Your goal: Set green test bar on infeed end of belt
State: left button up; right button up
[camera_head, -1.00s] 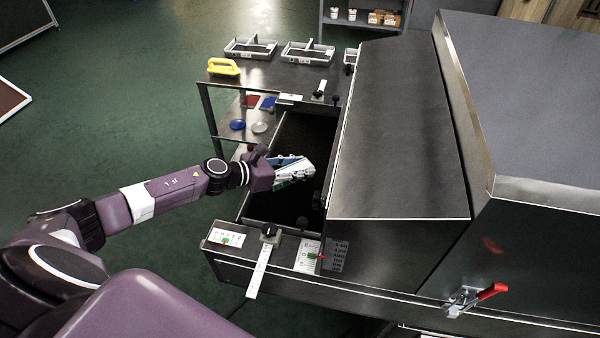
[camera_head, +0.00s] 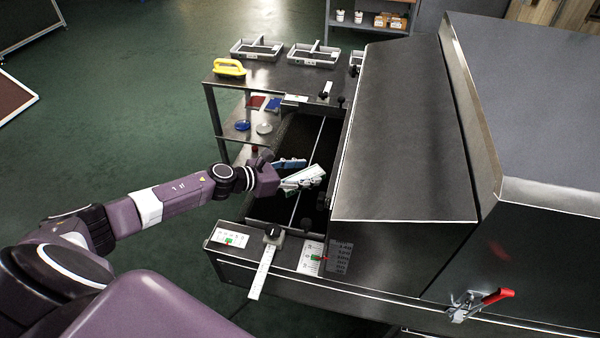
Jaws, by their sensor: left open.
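The dark belt (camera_head: 270,208) lies in the open infeed end of the dryer, with a thin pale line running along it. My left gripper (camera_head: 313,167) is over this belt, with its fingers spread apart and pointing right toward the dryer hood. I see nothing between the fingers. I cannot make out the green test bar; it may be hidden by the gripper or too small to tell. My right gripper is not in view.
The dryer hood (camera_head: 405,130) rises right of the belt. A front ledge carries a sliding white scale (camera_head: 262,272) with a black knob. A side table (camera_head: 265,80) holds grey trays (camera_head: 257,48) and a yellow handle (camera_head: 229,68). A red-handled clamp (camera_head: 480,303) is at lower right.

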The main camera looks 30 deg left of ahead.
pick_arm(q)
jog(key=shift+r, duration=0.25)
jog(key=v, duration=0.3)
jog(key=b+v, duration=0.1)
jog(key=v, duration=0.5)
jog(key=shift+s+f+b, duration=0.15)
jog(key=shift+f+b, duration=0.1)
jog(key=shift+b, duration=0.15)
jog(key=shift+v, duration=1.4)
jog(key=shift+r, duration=0.1)
jog(key=shift+r, duration=0.15)
